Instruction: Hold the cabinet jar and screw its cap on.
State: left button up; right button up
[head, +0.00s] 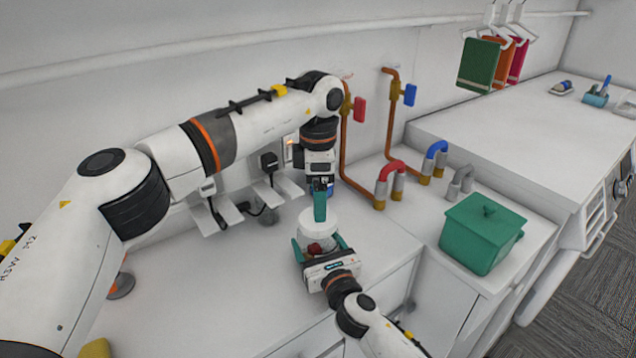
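The jar (318,236) stands upright on the white counter, pale and see-through with something red inside. A whitish round top (319,217) shows at its mouth; I cannot tell whether this is the cap or how it is seated. My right gripper (321,246) comes from the front, its teal fingers on either side of the jar's body, closed against it. My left gripper (320,208) points straight down over the jar's top. Its teal fingers show edge-on, so their gap is hidden, and the tips are at or just above the top.
A green lidded pot (481,236) stands right on the counter. Copper pipes with a red valve (360,109) and a blue valve (409,95) rise behind. Plugs and sockets (269,163) are on the wall behind my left arm. The counter left of the jar is mostly clear.

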pick_arm(q)
jog(key=n, duration=0.2)
jog(key=r+n, duration=0.1)
jog(key=n, duration=0.3)
jog(key=shift+r, duration=0.35)
jog(key=n, duration=0.2)
jog(key=r+n, duration=0.1)
jog(key=n, duration=0.2)
jog(key=shift+f, duration=4)
jog(key=c, duration=1.1)
jog(key=o, duration=1.2)
